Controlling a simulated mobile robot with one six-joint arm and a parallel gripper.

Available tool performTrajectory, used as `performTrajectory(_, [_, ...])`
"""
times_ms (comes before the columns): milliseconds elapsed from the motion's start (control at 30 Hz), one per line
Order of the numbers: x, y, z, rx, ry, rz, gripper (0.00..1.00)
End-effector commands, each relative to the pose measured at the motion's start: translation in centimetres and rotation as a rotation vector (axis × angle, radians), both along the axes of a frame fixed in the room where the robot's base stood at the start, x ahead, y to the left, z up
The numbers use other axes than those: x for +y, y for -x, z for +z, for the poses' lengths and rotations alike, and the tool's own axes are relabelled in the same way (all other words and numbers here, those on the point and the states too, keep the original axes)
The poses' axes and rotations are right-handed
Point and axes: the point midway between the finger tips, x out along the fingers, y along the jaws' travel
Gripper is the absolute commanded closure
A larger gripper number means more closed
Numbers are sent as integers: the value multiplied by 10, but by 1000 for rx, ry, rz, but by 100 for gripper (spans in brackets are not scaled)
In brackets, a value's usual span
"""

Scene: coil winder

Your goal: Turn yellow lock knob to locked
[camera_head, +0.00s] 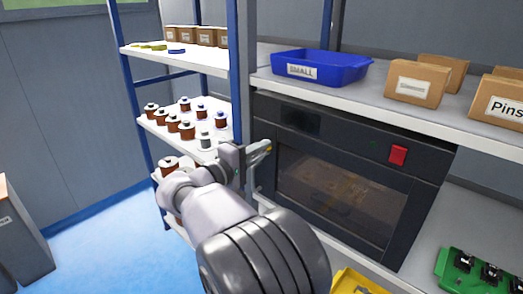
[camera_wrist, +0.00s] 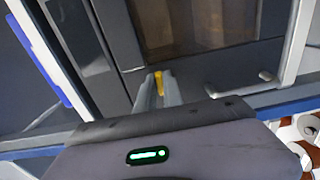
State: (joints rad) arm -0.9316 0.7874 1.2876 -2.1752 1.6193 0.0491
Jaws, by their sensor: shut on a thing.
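The yellow lock knob (camera_wrist: 158,80) shows as a small upright yellow piece between my fingertips in the wrist view. My gripper (camera_wrist: 158,91) is shut on it, one finger on each side. In the head view my gripper (camera_head: 262,150) reaches the left edge of the dark coil winder (camera_head: 300,142), and I cannot make out the knob there. The winder's windowed front (camera_head: 340,195) looks closed. The knob's base and any lock marks are hidden or too small to read.
A red button (camera_head: 398,155) is on the winder's upper right. A blue bin (camera_head: 320,68) and cardboard boxes (camera_head: 416,83) stand on the shelf above. Left shelves hold several coils (camera_head: 187,130), close to my arm. A green tray (camera_head: 480,275) is at the lower right. Blue floor at left is open.

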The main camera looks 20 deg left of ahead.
Motion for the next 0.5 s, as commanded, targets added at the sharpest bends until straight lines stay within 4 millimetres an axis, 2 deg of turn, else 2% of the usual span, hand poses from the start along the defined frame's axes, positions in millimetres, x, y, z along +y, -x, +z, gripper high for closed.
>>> performTrajectory(200, [0,0,0,0,-1,0,100])
performTrajectory(233, [0,0,0,0,-1,0,87])
performTrajectory(333, [0,0,0,0,-1,0,68])
performTrajectory(500, [0,0,0,0,0,0,67])
